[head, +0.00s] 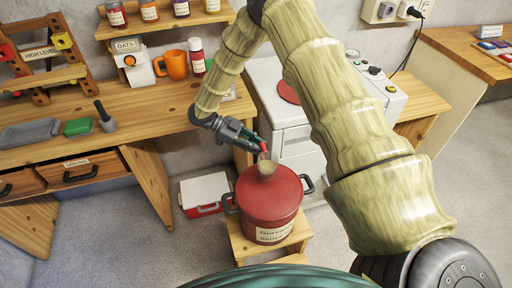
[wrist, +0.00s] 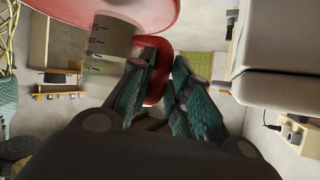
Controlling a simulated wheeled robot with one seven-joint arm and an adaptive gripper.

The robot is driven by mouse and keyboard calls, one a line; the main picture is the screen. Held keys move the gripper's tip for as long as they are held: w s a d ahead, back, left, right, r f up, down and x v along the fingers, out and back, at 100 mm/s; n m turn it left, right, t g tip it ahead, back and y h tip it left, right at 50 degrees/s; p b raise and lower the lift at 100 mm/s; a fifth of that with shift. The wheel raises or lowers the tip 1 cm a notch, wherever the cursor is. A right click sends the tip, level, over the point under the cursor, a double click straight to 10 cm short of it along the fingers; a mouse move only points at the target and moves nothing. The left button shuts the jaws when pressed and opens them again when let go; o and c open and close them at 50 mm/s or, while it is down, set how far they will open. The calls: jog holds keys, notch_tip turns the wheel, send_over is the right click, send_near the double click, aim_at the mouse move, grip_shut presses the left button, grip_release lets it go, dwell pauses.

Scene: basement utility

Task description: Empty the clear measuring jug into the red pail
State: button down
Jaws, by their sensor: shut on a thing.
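The red pail (head: 262,205) stands upright on a small wooden stool, with dark side handles and a printed label on its front. The clear measuring jug (head: 267,169) is over the pail's top in the head view; whether it touches the pail is unclear. In the wrist view the jug (wrist: 108,50) shows dark scale marks and a pale lower part, with the red pail (wrist: 130,12) behind it at the top edge. My gripper (head: 257,148) is shut on the jug's red handle (wrist: 157,75), which shows between the fingers (wrist: 165,62).
A red-and-white box (head: 203,195) sits on the floor left of the stool (head: 240,246). A white appliance (head: 285,105) stands behind the pail. Open floor lies at front left.

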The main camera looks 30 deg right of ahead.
jog(key=shift+w+r+m+t+p, duration=0.15)
jog(key=shift+r+m+t+p, duration=0.35)
jog(key=shift+r+t+p, duration=0.35)
jog(key=shift+r, duration=0.15)
jog(key=shift+r, duration=0.1)
jog(key=shift+s+a+r+m+t+p, duration=0.1)
jog(key=shift+s+r+m+t+p, duration=0.15)
jog(key=shift+r+m+t+p, duration=0.55)
dwell(0.5)
jog(key=shift+s+a+r+m+t+h, duration=0.1)
jog(key=shift+s+r+m+t+h, duration=0.2)
jog(key=shift+s+r+m+t, duration=0.4)
jog(key=shift+w+f+t, duration=0.1)
jog(key=shift+w+t, duration=0.15)
